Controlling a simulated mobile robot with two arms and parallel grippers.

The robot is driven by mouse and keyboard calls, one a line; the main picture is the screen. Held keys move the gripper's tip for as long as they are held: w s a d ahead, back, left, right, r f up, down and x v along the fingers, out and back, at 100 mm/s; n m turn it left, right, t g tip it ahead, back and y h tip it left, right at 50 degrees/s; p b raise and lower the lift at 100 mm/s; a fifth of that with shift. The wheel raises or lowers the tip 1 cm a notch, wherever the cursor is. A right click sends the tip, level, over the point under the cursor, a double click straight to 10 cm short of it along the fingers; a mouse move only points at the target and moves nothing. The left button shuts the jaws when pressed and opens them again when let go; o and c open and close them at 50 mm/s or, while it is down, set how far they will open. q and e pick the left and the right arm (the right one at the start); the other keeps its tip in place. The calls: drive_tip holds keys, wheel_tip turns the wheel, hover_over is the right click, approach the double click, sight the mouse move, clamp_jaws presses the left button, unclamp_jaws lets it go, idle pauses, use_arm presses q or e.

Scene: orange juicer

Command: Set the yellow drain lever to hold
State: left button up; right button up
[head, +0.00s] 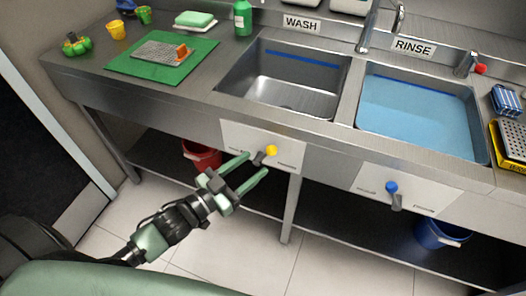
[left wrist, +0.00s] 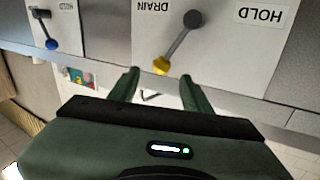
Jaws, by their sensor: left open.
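The yellow drain lever has a yellow ball knob (head: 271,150) on a grey arm, mounted on a white panel (head: 237,133) below the wash sink. In the left wrist view, which is upside down, the knob (left wrist: 161,65) lies at the DRAIN side (left wrist: 150,20), away from the HOLD label (left wrist: 262,16). The lever is tilted, its pivot (left wrist: 193,19) nearer the middle of the panel. My left gripper (head: 256,164) is open and empty, its fingers pointing at the panel. In the left wrist view the knob appears between and just beyond the fingertips (left wrist: 160,75); contact cannot be told.
A blue-knobbed lever (head: 392,187) sits on another white panel below the rinse sink (head: 420,110). The steel counter's front edge runs above both panels. A red bucket (head: 200,153) and a blue bucket (head: 442,235) stand underneath. Floor in front is clear.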

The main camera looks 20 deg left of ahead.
sight(267, 154)
use_arm(q)
drive_tip(key=shift+x, duration=2.75)
drive_tip(key=shift+a+f, duration=0.1)
clamp_jaws()
